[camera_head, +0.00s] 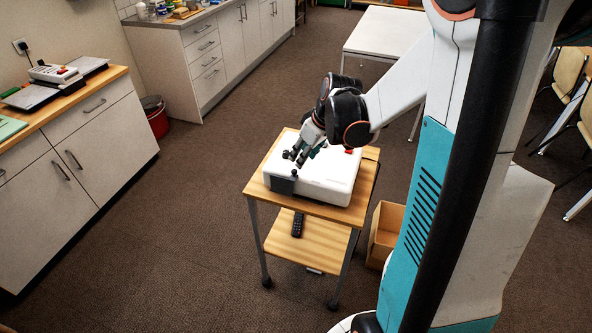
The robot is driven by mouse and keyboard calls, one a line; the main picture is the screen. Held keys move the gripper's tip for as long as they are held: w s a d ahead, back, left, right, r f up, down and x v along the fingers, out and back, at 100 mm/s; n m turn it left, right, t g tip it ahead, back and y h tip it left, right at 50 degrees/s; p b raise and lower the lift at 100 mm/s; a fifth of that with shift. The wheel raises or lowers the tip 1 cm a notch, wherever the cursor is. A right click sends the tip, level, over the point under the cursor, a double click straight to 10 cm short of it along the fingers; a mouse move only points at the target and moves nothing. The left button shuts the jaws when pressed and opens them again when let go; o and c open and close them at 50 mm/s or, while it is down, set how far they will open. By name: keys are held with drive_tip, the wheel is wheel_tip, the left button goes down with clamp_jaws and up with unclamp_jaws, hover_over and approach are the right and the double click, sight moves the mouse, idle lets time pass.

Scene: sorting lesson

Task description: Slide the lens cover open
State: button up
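A white projector (328,178) sits on top of a small wooden cart (318,211). A dark grey lens cover (283,185) is on the projector's front left face, with a small dark knob (295,172) near its top. My gripper (294,157) is just above the projector's top, close to the lens cover, and points down to the left. Its dark fingertips look a little apart, with no object visible between them. At this size I cannot tell whether a finger touches the knob or the cover.
A black remote (298,224) lies on the cart's lower shelf. A cardboard box (386,232) stands on the floor right of the cart. A white table (388,33) is behind, and cabinets (95,140) stand at left. The floor left of the cart is clear.

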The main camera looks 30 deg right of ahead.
sight(295, 171)
drive_tip(key=b+x, duration=0.2)
drive_tip(key=x, duration=0.6)
drive_tip(key=shift+f, duration=0.1)
clamp_jaws()
